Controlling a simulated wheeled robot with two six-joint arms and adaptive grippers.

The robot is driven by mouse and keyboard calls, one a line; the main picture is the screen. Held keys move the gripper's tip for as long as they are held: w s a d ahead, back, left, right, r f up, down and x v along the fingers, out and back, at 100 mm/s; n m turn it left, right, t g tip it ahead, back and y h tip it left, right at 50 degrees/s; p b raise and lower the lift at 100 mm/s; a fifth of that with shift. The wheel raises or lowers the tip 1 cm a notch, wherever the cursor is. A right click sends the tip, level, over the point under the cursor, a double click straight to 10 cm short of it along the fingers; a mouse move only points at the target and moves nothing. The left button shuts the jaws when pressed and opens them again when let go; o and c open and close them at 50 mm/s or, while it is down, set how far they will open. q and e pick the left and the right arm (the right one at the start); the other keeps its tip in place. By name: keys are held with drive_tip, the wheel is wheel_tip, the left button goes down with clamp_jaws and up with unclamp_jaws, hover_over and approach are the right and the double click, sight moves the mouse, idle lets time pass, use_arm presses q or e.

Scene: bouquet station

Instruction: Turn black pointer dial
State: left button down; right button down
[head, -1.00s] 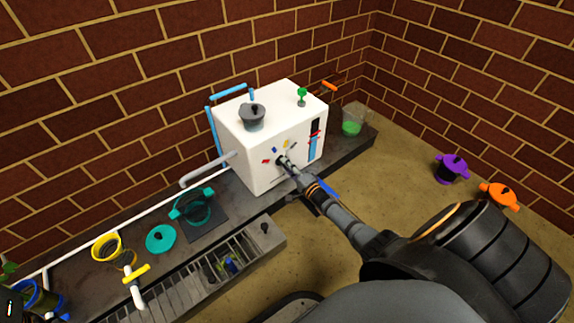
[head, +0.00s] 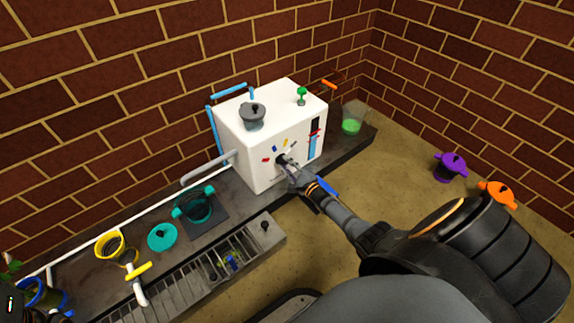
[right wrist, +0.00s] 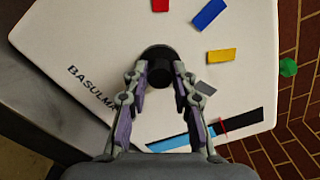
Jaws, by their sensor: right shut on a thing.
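The black pointer dial (right wrist: 160,65) is on the front face of a white box machine (head: 255,165), with red, blue, yellow and grey marks around it. My right gripper (head: 286,165) reaches the dial at the box's front. In the right wrist view, the right gripper (right wrist: 160,74) has its two fingers on either side of the dial, shut on it. The fingers partly hide the dial, and I cannot tell which mark its pointer faces. My left gripper is not in view.
A grey-lidded pot (head: 253,114) and a green knob (head: 301,93) sit on the box. A glass with green liquid (head: 351,126) stands to its right. Teal (head: 194,207) and yellow (head: 110,246) pots stand left. Purple (head: 451,166) and orange (head: 497,195) pots are far right.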

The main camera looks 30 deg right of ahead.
idle(0.3)
drive_tip(key=c, duration=1.1)
unclamp_jaws()
drive_tip(key=s, duration=0.8)
drive_tip(key=s+d, duration=0.1)
drive_tip(key=s, duration=0.3)
